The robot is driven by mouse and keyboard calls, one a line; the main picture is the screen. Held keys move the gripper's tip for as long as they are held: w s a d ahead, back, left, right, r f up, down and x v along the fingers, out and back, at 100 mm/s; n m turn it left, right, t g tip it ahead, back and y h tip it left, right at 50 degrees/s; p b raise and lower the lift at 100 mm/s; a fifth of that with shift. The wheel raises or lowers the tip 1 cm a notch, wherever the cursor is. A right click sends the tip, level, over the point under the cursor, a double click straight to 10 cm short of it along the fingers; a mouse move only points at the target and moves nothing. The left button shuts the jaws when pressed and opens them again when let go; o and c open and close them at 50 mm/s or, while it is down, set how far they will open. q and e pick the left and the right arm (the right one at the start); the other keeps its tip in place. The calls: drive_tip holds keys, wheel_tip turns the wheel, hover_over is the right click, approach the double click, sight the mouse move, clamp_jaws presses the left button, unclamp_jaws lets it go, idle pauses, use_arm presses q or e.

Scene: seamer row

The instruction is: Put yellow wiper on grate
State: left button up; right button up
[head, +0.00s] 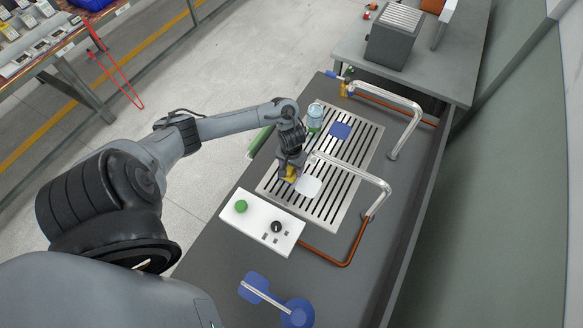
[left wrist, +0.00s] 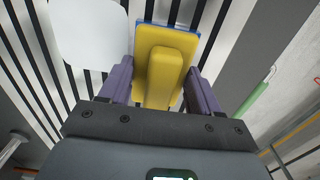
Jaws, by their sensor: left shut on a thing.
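The yellow wiper (head: 290,174) is in my left gripper (head: 287,169), over the near left part of the slotted metal grate (head: 327,217). In the left wrist view the yellow wiper (left wrist: 160,70), with a blue edge, sits between the purple fingers of my left gripper (left wrist: 160,85), which is shut on it. The striped grate (left wrist: 35,75) shows behind it. I cannot tell whether the wiper touches the grate. My right gripper is not in view.
A white rounded piece (head: 308,187) is beside the wiper. A blue pad (head: 340,130) and a clear jar (head: 315,117) are at the grate's far end. Bent pipes (head: 372,183) reach over the grate. A white control box (head: 262,222) stands nearer; blue pieces (head: 298,313) lie in front.

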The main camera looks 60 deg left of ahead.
use_arm(q)
drive_tip(key=shift+f, duration=0.1)
drive_tip(key=o, duration=1.1)
wheel_tip(320, 180, up, 12)
drive_tip(key=p, duration=0.6)
